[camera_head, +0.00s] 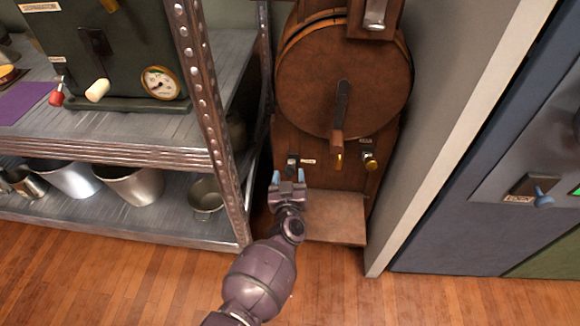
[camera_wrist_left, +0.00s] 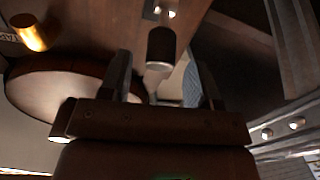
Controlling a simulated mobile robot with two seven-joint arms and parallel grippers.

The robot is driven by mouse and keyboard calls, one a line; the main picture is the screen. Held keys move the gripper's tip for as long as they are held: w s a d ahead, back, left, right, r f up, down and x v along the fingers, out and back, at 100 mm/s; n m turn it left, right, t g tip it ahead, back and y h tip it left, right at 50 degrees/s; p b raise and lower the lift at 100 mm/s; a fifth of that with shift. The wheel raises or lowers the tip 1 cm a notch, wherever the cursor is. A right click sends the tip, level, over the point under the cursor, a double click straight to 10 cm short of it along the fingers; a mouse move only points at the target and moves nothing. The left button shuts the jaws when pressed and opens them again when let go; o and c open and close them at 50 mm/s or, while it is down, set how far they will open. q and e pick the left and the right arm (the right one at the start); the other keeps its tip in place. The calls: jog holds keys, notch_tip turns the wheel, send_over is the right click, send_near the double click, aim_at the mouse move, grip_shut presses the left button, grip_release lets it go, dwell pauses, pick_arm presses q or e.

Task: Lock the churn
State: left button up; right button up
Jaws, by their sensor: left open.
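The churn (camera_head: 308,82) is a round wooden drum on a wooden stand, with a crank handle (camera_head: 341,110) on its face. Low on the stand's left is a small dark lever (camera_head: 293,161) beside a white label. My left gripper (camera_head: 288,177) is open just below and in front of this lever. In the left wrist view a dark-ended lever (camera_wrist_left: 161,50) shows between the fingers of my left gripper (camera_wrist_left: 162,72); I cannot tell if they touch it. The drum (camera_wrist_left: 65,92) also shows there. My right gripper is not in view.
A metal shelf (camera_head: 110,146) with pots stands close on the left. A pale wall edge (camera_head: 425,130) and blue cabinet (camera_head: 450,225) are on the right.

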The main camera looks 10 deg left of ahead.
aim_at(291, 167)
pick_arm(q)
jog(key=w, duration=0.1)
jog(key=w+b, duration=0.1)
jog(key=w, duration=0.1)
jog(key=shift+w+a+f, duration=0.15)
jog(key=shift+w+f, duration=0.05)
jog(key=shift+w, duration=0.05)
jog(key=shift+w+r, duration=0.15)
jog(key=shift+w, duration=0.15)
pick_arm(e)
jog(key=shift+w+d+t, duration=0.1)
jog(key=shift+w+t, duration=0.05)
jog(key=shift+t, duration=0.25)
